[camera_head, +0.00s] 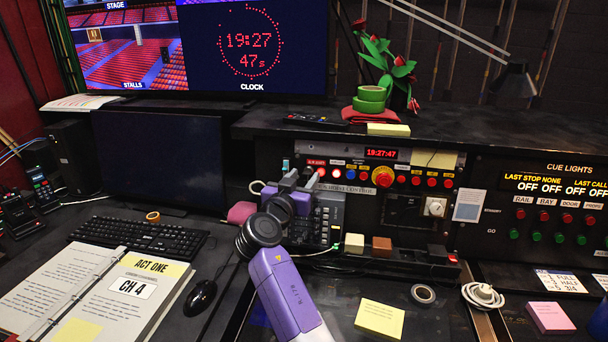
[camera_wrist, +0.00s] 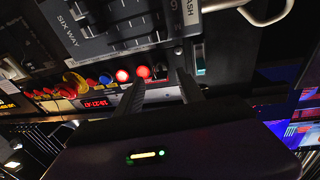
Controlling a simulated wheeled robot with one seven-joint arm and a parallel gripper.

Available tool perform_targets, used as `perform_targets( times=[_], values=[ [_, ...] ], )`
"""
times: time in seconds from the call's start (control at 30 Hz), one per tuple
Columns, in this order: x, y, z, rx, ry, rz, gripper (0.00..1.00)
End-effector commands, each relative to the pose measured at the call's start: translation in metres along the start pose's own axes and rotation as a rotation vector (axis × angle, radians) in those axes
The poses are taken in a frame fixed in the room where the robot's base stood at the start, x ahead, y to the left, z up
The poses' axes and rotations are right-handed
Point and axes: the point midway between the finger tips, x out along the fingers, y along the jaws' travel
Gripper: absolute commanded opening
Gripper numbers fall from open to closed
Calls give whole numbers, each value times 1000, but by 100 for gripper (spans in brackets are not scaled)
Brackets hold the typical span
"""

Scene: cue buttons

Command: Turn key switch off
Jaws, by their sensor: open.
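The control panel (camera_head: 345,185) has a row of lit red and blue buttons and a big red knob with a yellow collar (camera_head: 383,177). My gripper (camera_head: 297,180) is at the panel's left end in the head view and hides part of it. In the wrist view my gripper (camera_wrist: 162,80) is open, its two dark fingers apart and pointing at the end of the button row. A small dark fitting (camera_wrist: 160,71) shows between the fingertips, beside a lit red button (camera_wrist: 142,72). I cannot tell for sure whether it is the key switch, or whether the fingers touch it.
A metal handle (camera_wrist: 270,12) juts out there. A keyboard (camera_head: 140,238), mouse (camera_head: 200,297) and open binder (camera_head: 95,300) lie on the left.

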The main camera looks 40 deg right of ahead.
Motion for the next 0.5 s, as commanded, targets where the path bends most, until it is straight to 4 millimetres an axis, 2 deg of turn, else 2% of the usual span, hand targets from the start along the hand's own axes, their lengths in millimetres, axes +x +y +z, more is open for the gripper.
perform_targets(
  times=[0.13,0.37,0.5],
  values=[
    [8,0,0,1,0,0,45],
    [8,0,0,1,0,-1,45],
    [8,0,0,0,0,-1,21]
  ],
)
